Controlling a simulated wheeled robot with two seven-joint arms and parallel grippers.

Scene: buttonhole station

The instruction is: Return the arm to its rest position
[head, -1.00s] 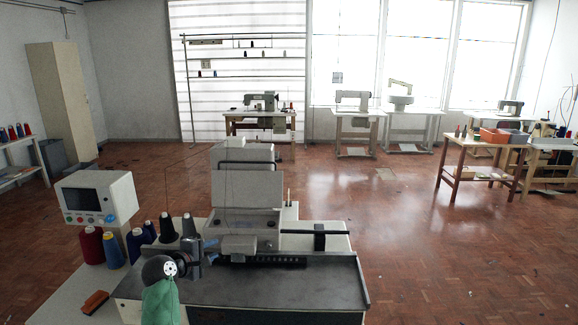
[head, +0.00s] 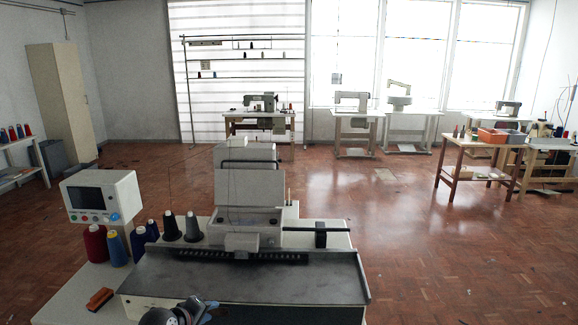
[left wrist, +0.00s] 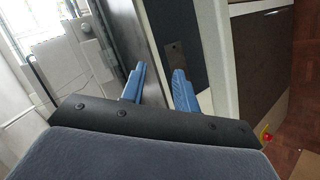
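My left gripper (head: 206,308) is at the bottom edge of the head view, in front of the near edge of the machine's dark table plate (head: 245,276). Part of the arm behind it is cut off by the frame. In the left wrist view its two blue fingers (left wrist: 160,72) stand apart with nothing between them, so it is open and empty. My right gripper shows in neither view.
The buttonhole machine (head: 248,190) stands right ahead. A control box with a screen (head: 99,197), several thread cones (head: 96,243) and an orange-brown block (head: 100,299) are on its left side. The floor to the right (head: 450,260) is clear.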

